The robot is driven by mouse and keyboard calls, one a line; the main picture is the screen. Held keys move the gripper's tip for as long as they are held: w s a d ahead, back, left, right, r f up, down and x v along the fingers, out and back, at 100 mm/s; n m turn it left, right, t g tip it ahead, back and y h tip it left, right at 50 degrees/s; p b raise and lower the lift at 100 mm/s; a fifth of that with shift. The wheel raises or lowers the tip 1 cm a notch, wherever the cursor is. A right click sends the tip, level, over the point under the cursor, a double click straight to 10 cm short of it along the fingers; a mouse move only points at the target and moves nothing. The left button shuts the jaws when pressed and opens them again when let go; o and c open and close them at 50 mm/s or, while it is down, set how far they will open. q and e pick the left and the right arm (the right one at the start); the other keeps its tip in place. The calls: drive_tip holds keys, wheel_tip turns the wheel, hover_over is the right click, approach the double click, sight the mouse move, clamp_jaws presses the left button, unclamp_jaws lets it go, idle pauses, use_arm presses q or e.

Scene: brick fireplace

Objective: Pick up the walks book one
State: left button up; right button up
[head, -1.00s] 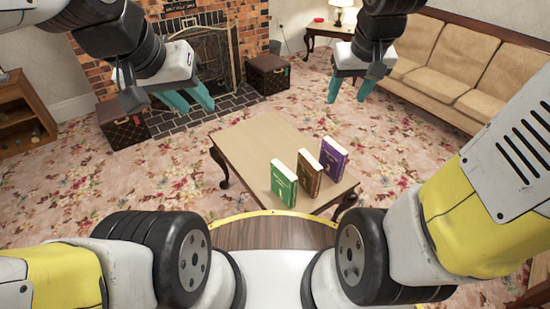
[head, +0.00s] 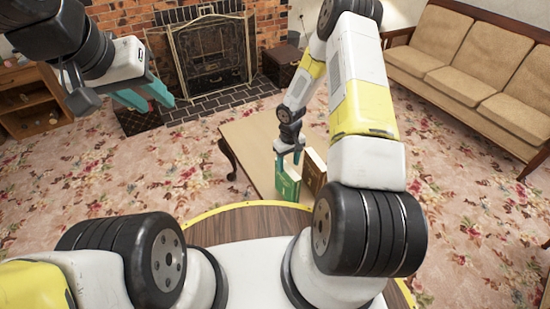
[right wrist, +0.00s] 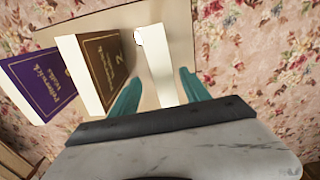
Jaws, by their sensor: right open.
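Three books stand upright on the coffee table (head: 242,135). The green book (head: 286,186) is nearest the left. The brown book (head: 314,168) is beside it and also shows in the right wrist view (right wrist: 105,68). The purple book (right wrist: 45,82) shows only in the right wrist view; my right arm hides it in the head view. Its lettering is blurred; the lower word may read "walks". My right gripper (head: 288,158) is open, its fingers on either side of the green book's top; its pale page edge (right wrist: 160,68) shows between them. My left gripper (head: 158,100) is open and empty, away from the table.
A brick fireplace with a screen (head: 212,55) stands at the back. A tan sofa (head: 475,65) is at the right and a wooden shelf (head: 28,105) at the left. The left part of the tabletop is clear.

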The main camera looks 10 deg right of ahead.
sight(287, 179)
drive_tip(key=shift+s+a+f, duration=0.1)
drive_tip(key=shift+a+f, duration=0.05)
drive_tip(key=shift+f, duration=0.4)
drive_tip(key=shift+a+f, duration=0.15)
drive_tip(key=shift+f, duration=0.35)
drive_tip(key=f, duration=0.7)
drive_tip(key=shift+s+d+f, duration=0.1)
drive_tip(key=shift+s+d, duration=0.05)
drive_tip(key=shift+s, duration=0.05)
clamp_jaws()
idle(0.3)
